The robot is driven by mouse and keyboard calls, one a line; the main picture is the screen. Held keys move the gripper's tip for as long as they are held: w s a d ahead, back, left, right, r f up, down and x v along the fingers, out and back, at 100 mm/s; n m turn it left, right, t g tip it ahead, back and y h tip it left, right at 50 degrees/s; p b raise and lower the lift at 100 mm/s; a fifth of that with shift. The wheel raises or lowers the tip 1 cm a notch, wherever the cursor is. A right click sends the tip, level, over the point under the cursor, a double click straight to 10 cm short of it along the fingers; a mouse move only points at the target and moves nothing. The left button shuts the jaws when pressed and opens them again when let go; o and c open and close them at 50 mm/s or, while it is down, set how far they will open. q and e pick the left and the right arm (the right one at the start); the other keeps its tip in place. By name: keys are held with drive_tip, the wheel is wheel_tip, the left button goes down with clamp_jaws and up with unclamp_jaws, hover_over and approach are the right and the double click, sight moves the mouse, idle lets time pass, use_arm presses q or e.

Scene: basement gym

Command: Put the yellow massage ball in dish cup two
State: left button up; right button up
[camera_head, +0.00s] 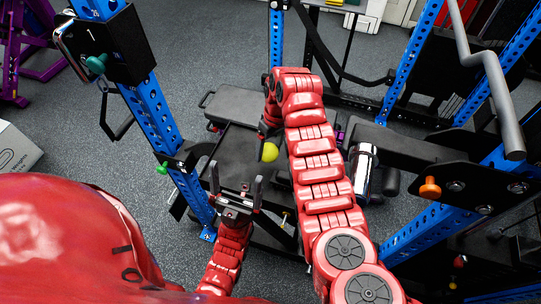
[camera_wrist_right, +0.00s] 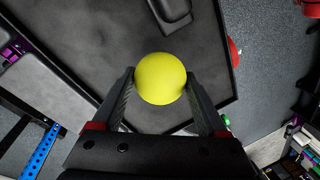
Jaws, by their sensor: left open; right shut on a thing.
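The yellow massage ball (camera_wrist_right: 160,79) is between the two black fingers of my right gripper (camera_wrist_right: 160,90), which is shut on it. In the head view the ball (camera_head: 269,153) shows beside my red right arm, above a dark platform (camera_head: 232,150). My left gripper (camera_head: 237,190) is open and empty, lower left of the ball, with its fingers pointing up the picture. I cannot make out dish cup two in either view; my right arm hides part of the platform.
A dark padded piece (camera_wrist_right: 170,12) lies on the platform at the top of the wrist view. Blue rack posts (camera_head: 160,115) stand left and right. A chrome cylinder (camera_head: 363,172) and a grey bar (camera_head: 490,75) are to the right. Open floor lies behind.

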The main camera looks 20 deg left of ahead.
sight(269, 158)
drive_tip(key=shift+f+p, duration=0.3)
drive_tip(key=shift+f, duration=1.7)
drive_tip(key=o, duration=1.4)
